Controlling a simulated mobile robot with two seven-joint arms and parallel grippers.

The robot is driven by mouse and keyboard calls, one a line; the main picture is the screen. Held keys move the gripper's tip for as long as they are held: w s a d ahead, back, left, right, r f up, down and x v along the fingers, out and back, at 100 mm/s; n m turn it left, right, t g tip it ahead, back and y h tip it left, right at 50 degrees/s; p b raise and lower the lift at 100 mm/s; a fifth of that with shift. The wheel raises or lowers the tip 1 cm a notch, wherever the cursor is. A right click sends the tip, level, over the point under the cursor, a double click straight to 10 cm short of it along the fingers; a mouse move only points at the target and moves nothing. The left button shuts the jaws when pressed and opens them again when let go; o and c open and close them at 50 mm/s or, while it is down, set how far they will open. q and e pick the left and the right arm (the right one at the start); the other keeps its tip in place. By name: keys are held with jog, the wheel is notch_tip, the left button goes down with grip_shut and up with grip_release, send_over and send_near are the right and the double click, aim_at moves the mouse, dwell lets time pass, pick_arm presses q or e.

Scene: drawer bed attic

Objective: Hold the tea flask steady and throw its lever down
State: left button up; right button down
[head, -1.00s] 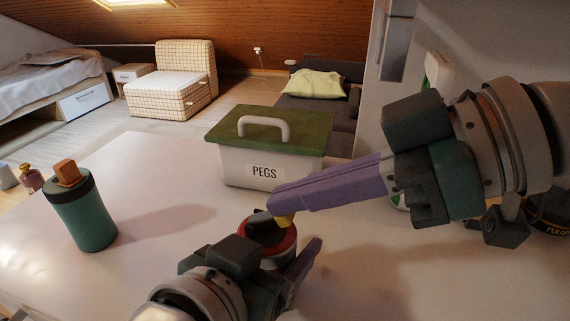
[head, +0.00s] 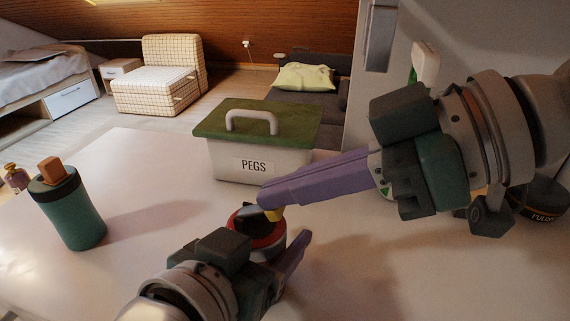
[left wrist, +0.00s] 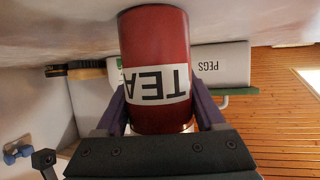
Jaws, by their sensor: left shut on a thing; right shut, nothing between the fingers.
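The tea flask (head: 268,243) is red with a black lid and stands on the table in front of the peg box. Its white TEA label shows upside down in the left wrist view (left wrist: 157,86). A small yellow lever (head: 274,214) shows at the lid's right side. My left gripper (left wrist: 160,108) is shut on the flask, one purple finger on each side. My right gripper (head: 266,198) is shut and empty, its purple fingertips over the lid, right by the lever. The fingertips hide part of the lid and lever; I cannot tell whether they touch.
A white box marked PEGS with a green lid (head: 262,119) stands close behind the flask. A dark round tin (head: 540,196) is at the right. The table between is clear.

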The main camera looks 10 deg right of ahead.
pick_arm(q)
jog(key=shift+w, duration=0.1)
pick_arm(e)
jog(key=shift+w+a+f, duration=0.15)
jog(key=shift+a+f, duration=0.35)
jog(key=shift+f, duration=0.1)
jog(key=shift+a+r, duration=0.1)
jog(key=shift+r, duration=0.05)
jog(key=r, duration=0.3)
jog(key=shift+w+a+r, duration=0.35)
jog(key=shift+r, duration=0.05)
jog(key=s+d+r, duration=0.1)
jog(key=s+d, duration=0.2)
jog(key=d, duration=0.5)
jog(key=shift+s+d+r, duration=0.2)
jog(key=shift+d+r, duration=0.05)
jog(key=shift+r, duration=0.05)
pick_arm(q)
jog(key=o, duration=1.5)
jog(key=shift+s+a, duration=0.1)
jog(key=shift+s, duration=0.1)
